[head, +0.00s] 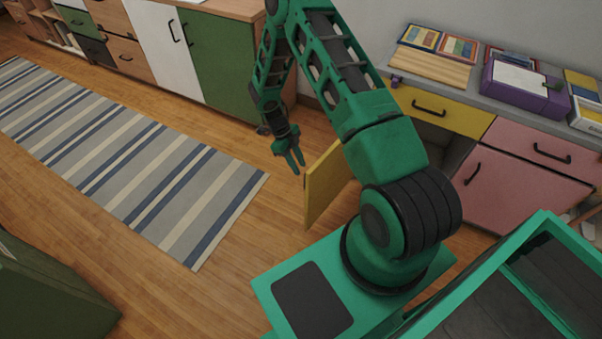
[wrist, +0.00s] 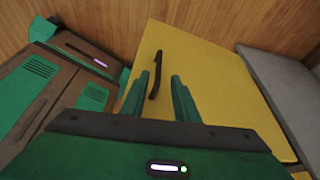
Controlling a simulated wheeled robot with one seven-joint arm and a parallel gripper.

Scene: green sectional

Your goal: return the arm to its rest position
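My green arm (head: 345,85) reaches up from my base and bends down again toward the floor. My gripper (head: 298,168) points downward beside an open yellow cabinet door (head: 326,183). In the wrist view, my gripper's two green fingers (wrist: 160,78) are spread apart with nothing held between them. The yellow door (wrist: 215,85) fills the middle of that view, with its black handle (wrist: 156,75) showing beyond the gap between the fingers. I cannot tell whether a finger touches the door.
A counter with a yellow drawer (head: 440,112) and a pink cabinet (head: 520,190) stands right of the arm. Books (head: 458,48) and a purple box (head: 520,88) lie on top. A striped rug (head: 120,150) covers the floor at left. Wood floor is clear between rug and door.

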